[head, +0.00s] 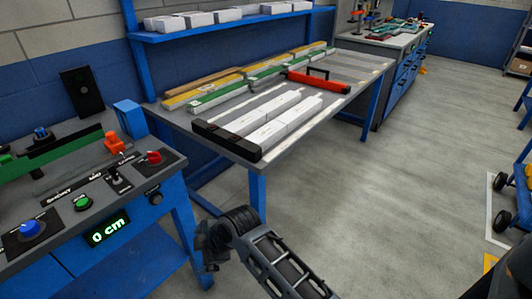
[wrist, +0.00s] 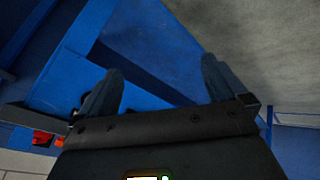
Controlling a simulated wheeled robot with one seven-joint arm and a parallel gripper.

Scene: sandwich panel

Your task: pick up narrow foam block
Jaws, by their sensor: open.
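Two white foam-like blocks lie lengthwise on the workbench (head: 352,71). The narrow one (head: 262,111) is a slim strip on the left, and a wider white block (head: 290,121) lies to its right. In the wrist view neither block shows. My gripper (wrist: 158,75) is open, with its two dark fingers spread and nothing between them. In the head view my arm (head: 270,258) is low at the bottom centre, in front of the workbench and apart from the blocks; its fingers are hard to make out there.
A black bar (head: 227,140) lies across the bench's near end and a red tool (head: 318,82) across the far side. Green, yellow and white strips (head: 237,88) lie behind. A control panel (head: 105,185) reading 0 cm stands at left.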

